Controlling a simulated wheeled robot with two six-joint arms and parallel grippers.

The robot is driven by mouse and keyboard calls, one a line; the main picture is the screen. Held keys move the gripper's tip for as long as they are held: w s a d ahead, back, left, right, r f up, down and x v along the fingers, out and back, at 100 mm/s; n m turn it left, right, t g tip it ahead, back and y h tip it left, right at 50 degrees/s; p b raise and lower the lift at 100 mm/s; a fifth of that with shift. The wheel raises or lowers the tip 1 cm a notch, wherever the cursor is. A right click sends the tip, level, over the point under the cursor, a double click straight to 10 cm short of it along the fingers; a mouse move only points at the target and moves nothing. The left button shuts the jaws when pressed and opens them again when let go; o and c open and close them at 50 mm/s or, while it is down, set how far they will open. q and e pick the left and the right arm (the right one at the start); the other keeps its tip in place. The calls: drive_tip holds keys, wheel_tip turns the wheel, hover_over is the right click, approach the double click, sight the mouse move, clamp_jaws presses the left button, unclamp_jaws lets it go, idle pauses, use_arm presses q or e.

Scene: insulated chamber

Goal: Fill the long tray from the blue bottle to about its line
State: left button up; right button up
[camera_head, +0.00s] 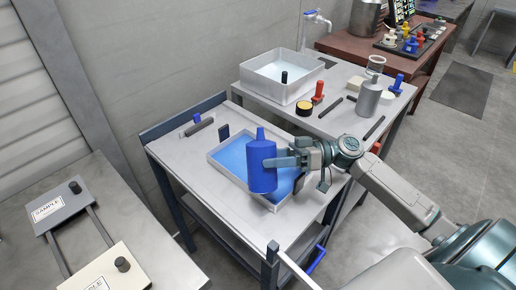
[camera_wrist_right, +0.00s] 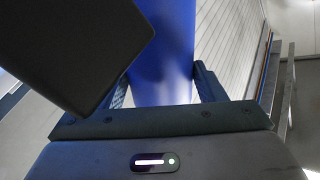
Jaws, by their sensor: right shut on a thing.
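The long tray (camera_head: 229,175) is a shallow grey tray on the metal cart, with blue liquid spread across its floor. Its fill line cannot be made out. The blue bottle (camera_head: 262,178) is upright, neck up, over the tray's near part and hides some of it. My right gripper (camera_head: 284,160) comes from the right and is shut on the bottle's side. In the right wrist view the blue bottle (camera_wrist_right: 171,50) stands between the two fingers, partly hidden by a dark shape. No stream of liquid shows. My left gripper is not in view.
A sink basin (camera_head: 281,80) with a blue-handled tap (camera_head: 317,17) stands behind. A grey metal bottle (camera_head: 369,98), a red-topped item (camera_head: 318,92) and dark bars share the right table. A small dark block (camera_head: 223,132) stands behind the tray. The cart's left part is mostly clear.

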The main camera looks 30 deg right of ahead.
sight(275, 150)
drive_tip(key=shift+w+d+m, duration=0.1)
drive_tip(key=shift+w+m, duration=0.15)
drive_tip(key=shift+m, duration=0.55)
drive_tip(key=shift+s+r+m, duration=0.2)
drive_tip(key=shift+r+m, duration=0.2)
drive_tip(key=shift+m, duration=0.25)
drive_tip(key=shift+s+r+m, duration=0.15)
drive_tip(key=shift+r+m, duration=0.25)
drive_tip(key=shift+m, duration=0.25)
drive_tip(key=shift+s+a+r+m, duration=0.1)
drive_tip(key=shift+a+r+m, duration=0.1)
drive_tip(key=shift+m, duration=0.2)
drive_tip(key=shift+s+a+r+m+t, duration=0.1)
drive_tip(key=shift+s+r+m+t, duration=0.05)
drive_tip(key=shift+r+m, duration=0.35)
drive_tip(key=shift+s+r+m+t, duration=0.1)
drive_tip(key=shift+r+m+t, duration=0.05)
drive_tip(key=shift+r+m, duration=0.3)
idle(1.0)
drive_tip(key=shift+s+f+m, duration=0.1)
drive_tip(key=shift+f+m, duration=0.1)
drive_tip(key=shift+m, duration=0.65)
idle(1.6)
drive_tip(key=shift+w+f+m, duration=0.1)
drive_tip(key=shift+w+m, duration=0.15)
drive_tip(key=shift+m, duration=0.15)
idle(0.7)
